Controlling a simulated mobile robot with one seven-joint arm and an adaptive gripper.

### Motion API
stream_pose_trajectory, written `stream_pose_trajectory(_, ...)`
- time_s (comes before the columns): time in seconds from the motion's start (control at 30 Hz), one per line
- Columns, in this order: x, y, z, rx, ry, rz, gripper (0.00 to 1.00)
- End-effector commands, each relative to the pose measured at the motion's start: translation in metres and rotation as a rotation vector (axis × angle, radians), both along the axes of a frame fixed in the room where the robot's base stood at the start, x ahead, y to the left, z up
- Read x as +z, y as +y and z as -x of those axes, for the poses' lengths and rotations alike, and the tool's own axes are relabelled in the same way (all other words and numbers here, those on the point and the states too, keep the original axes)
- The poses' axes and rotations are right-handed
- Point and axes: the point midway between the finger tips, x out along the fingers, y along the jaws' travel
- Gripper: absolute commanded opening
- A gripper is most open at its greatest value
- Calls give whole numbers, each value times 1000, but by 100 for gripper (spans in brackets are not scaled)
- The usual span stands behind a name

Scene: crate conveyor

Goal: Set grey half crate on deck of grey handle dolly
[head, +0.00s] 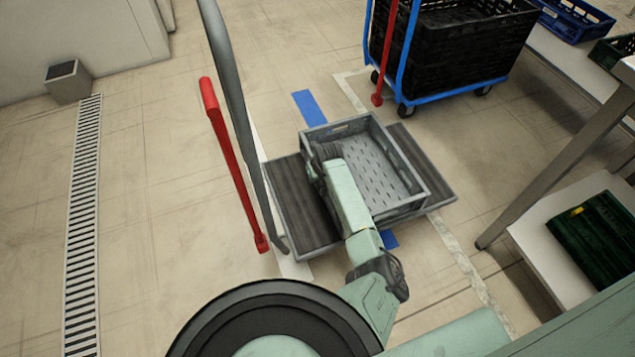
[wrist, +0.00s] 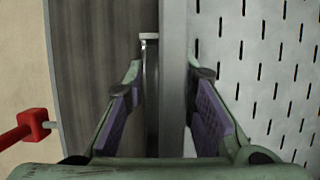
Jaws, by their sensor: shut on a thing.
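The grey half crate (head: 378,165) is open-topped and empty, with a slotted floor. It is over the middle of the grey handle dolly's dark ribbed deck (head: 300,203); deck shows on both sides. It looks level; I cannot tell whether it touches the deck. The dolly's tall grey handle (head: 235,90) rises at its left. My gripper (head: 322,160) is at the crate's left wall. In the wrist view, my gripper (wrist: 169,73) is shut on that crate wall (wrist: 174,60), one finger on each side. The slotted floor (wrist: 255,70) is right, the deck (wrist: 100,60) left.
A red bar (head: 232,165) stands beside the dolly handle. A blue-framed trolley with a black crate (head: 450,40) is behind at the right. A table leg (head: 555,170) and a low shelf with a green crate (head: 600,235) are at right.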

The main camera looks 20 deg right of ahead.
Motion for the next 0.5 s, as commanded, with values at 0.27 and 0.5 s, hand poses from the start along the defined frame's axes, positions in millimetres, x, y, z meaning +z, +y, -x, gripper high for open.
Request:
stream_pose_trajectory(0.27, 0, -2, -1, 0, -4, 4, 0)
stream_pose_trajectory(0.5, -4, 0, 0, 1, -1, 1, 30)
